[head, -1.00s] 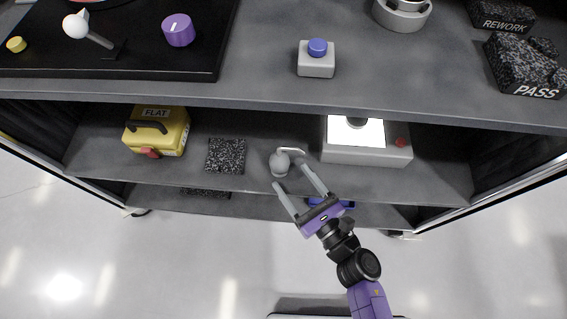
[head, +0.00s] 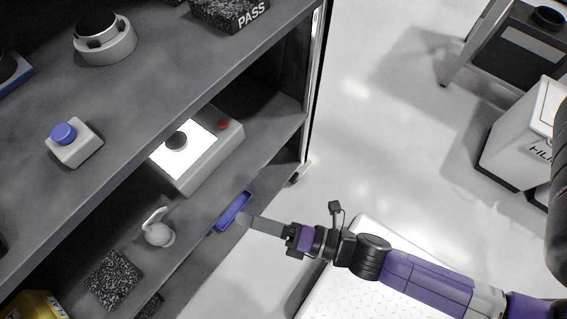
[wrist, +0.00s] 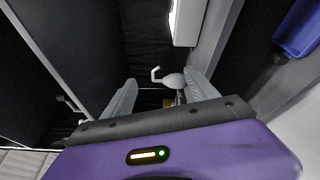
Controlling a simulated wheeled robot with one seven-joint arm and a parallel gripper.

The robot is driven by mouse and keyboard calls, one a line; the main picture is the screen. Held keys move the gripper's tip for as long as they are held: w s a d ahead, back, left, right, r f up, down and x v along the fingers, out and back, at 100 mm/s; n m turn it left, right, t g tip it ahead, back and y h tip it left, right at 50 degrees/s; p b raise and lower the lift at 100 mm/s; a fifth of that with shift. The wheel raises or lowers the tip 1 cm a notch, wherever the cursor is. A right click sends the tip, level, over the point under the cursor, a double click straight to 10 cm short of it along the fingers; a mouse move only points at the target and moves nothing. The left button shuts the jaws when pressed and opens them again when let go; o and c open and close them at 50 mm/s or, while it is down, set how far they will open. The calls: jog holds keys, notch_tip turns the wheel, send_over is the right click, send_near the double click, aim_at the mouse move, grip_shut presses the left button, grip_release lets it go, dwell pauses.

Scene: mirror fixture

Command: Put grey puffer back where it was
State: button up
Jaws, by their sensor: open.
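The grey puffer (head: 158,234), a round bulb with a pale bent nozzle, stands on the middle shelf (head: 190,217) near its front edge. My gripper (head: 243,220) is off to the right of it in the head view, outside the shelf and apart from the puffer. In the head view the fingers overlap edge-on. In the wrist view the puffer (wrist: 172,80) shows beyond my gripper (wrist: 163,84), nearer the right finger, with both fingers spread and nothing held.
On the same shelf are a lit white box (head: 205,160) with a red button and a speckled dark pad (head: 114,278). A blue tray (head: 233,210) sits below. The top shelf holds a blue-button box (head: 75,143). Open floor (head: 375,150) lies to the right.

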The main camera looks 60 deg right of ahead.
jog(key=s+d+r+m+g+h, duration=0.1)
jog(key=s+d+r+m, duration=0.3)
jog(key=m, duration=0.8)
jog(key=s+d+r+m+g+h, duration=0.1)
jog(key=s+d+r+m+h, duration=0.2)
jog(key=m, duration=0.9)
jog(key=s+r+h, duration=0.1)
jog(key=s+r, duration=0.2)
jog(key=s, duration=0.2)
jog(key=shift+d, duration=0.35)
jog(key=shift+r, duration=0.25)
